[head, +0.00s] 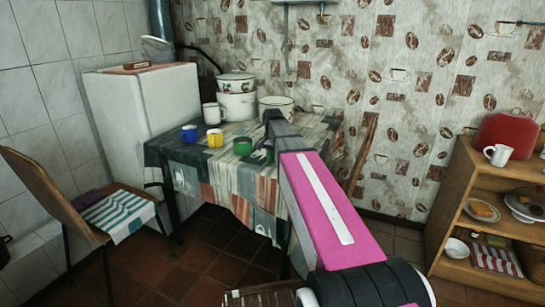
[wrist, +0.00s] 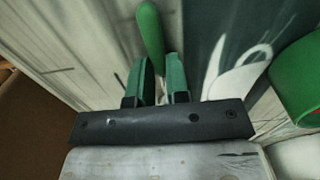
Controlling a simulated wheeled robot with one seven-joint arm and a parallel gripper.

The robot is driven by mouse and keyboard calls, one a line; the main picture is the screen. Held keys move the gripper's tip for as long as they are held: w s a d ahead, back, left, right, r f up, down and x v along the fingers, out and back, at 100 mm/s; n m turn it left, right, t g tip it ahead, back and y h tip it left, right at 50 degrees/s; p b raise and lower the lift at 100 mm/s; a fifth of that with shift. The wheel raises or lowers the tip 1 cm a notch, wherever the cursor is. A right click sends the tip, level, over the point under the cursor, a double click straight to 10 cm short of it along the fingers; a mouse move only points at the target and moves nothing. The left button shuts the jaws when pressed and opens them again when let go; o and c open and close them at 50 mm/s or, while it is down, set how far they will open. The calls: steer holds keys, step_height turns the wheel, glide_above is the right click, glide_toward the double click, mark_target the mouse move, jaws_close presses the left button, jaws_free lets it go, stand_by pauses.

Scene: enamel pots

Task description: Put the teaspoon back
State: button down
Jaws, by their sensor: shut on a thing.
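A green, narrow, rounded piece, which I take as the teaspoon (wrist: 150,32), shows between the fingers in the wrist view. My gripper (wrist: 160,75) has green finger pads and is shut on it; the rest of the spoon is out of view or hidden. In the head view my gripper (head: 262,153) is low over the table's front right part, and the spoon cannot be made out there. A green mug (head: 242,147) stands just left of my gripper; in the wrist view it is at the right edge (wrist: 300,85).
The table (head: 190,157) has a patterned cloth. A blue mug (head: 189,133), a yellow mug (head: 215,138), a white mug (head: 211,113), stacked enamel pots (head: 236,105) and a wide pot (head: 277,104) stand on it.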

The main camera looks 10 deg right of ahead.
steer(key=c, duration=1.1)
jaws_free()
steer(key=shift+f, duration=0.1)
step_height(320, 180, up, 11)
steer(key=a, duration=0.1)
steer(key=shift+f, duration=0.1)
